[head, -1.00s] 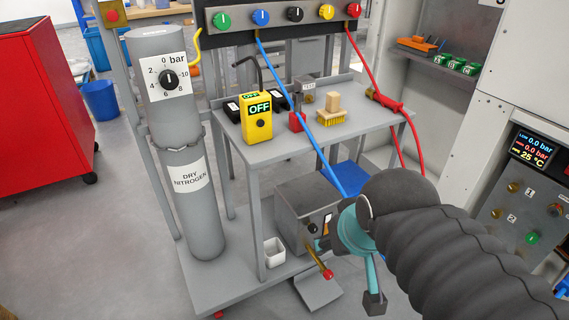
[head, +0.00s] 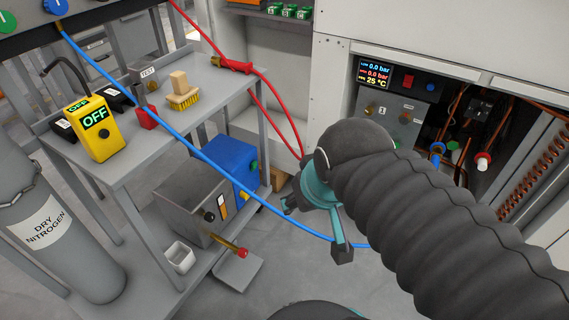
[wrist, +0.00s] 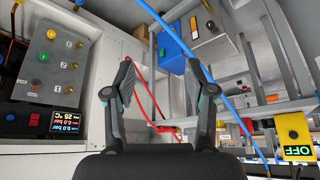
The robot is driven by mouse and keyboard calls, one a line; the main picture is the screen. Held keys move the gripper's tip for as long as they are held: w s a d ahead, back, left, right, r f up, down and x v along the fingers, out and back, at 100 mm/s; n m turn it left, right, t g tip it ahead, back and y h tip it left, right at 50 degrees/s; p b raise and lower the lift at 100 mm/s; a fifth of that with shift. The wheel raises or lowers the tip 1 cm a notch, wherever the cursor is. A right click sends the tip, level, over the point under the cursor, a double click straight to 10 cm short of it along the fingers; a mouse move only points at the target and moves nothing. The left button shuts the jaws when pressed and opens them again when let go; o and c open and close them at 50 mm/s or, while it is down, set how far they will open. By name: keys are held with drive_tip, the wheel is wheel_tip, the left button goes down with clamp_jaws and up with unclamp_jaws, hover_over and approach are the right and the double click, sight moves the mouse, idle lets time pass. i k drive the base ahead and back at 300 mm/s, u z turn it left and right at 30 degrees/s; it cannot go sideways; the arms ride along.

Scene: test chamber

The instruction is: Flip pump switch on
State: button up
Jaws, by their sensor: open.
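The pump is a grey metal box (head: 186,203) with a blue block (head: 232,165) at its right, on the cart's lower shelf. Its end panel carries a small pale-and-orange switch plate (head: 222,204) and a black knob; I cannot tell the switch position. In the wrist view the scene is upside down: the blue block (wrist: 171,52) and switch plate (wrist: 194,26) lie beyond the fingers at the top. My gripper (head: 315,229) is open and empty, to the right of the pump and apart from it. It also shows in the wrist view (wrist: 158,72).
A blue hose (head: 190,147) runs down across the cart front and passes by my gripper. A red hose (head: 277,98) hangs from the cart's upper shelf (head: 215,82). A yellow box reading OFF (head: 96,130) stands there. A cabinet with a display (head: 374,74) is at the right.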

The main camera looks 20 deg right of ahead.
sight(254, 165)
drive_tip(key=z, duration=0.55)
drive_tip(key=k, duration=1.25)
drive_tip(key=u, duration=0.3)
drive_tip(key=i, duration=0.65)
drive_tip(key=u, duration=0.6)
drive_tip(key=i, duration=1.05)
drive_tip(key=z, duration=0.45)
